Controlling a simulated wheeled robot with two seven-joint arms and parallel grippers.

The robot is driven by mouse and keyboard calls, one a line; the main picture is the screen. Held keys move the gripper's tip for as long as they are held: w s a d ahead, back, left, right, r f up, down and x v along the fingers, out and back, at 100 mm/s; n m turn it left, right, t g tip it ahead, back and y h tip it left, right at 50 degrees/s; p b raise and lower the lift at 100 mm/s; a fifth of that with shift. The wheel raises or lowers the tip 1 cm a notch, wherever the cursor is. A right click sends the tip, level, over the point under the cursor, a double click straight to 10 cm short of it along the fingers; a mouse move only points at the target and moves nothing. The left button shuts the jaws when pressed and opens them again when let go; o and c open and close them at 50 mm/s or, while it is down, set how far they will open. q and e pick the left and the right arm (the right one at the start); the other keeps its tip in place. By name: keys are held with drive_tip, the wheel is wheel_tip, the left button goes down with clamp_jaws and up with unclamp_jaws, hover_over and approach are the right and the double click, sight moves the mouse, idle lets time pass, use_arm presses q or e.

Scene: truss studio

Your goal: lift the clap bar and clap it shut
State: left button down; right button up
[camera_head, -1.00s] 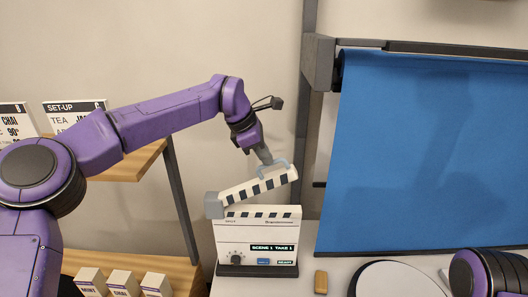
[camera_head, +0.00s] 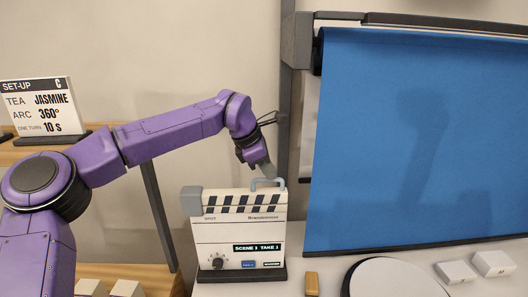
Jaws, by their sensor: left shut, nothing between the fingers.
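The clapperboard (camera_head: 225,232) stands upright on a dark base on the white table. Its striped clap bar (camera_head: 240,203) lies level along the top of the board, with no gap showing. A grey hinge block is at its left end and a grey loop handle (camera_head: 268,182) is on top near its right end. My left gripper (camera_head: 265,170) points down just above and behind the handle. Its fingers are shut and look empty; whether they touch the handle is hard to tell. My right gripper is out of view.
A blue backdrop (camera_head: 400,130) hangs at the right. A round white turntable (camera_head: 395,280), a small tan block (camera_head: 312,284) and two white blocks (camera_head: 456,272) are on the table. A wooden shelf with a set-up card (camera_head: 40,108) stands at the left.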

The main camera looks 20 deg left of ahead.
use_arm(q)
drive_tip(key=shift+f, duration=0.35)
drive_tip(key=shift+s+d+f, duration=0.1)
drive_tip(key=shift+s+d, duration=0.05)
drive_tip(key=shift+f, duration=0.1)
wheel_tip(320, 180, up, 14)
drive_tip(key=s+d+p, duration=0.1)
drive_tip(key=s, duration=0.1)
drive_tip(key=shift+d+r+p, duration=0.15)
drive_tip(key=shift+r+p, duration=0.1)
drive_tip(key=shift+p, duration=0.1)
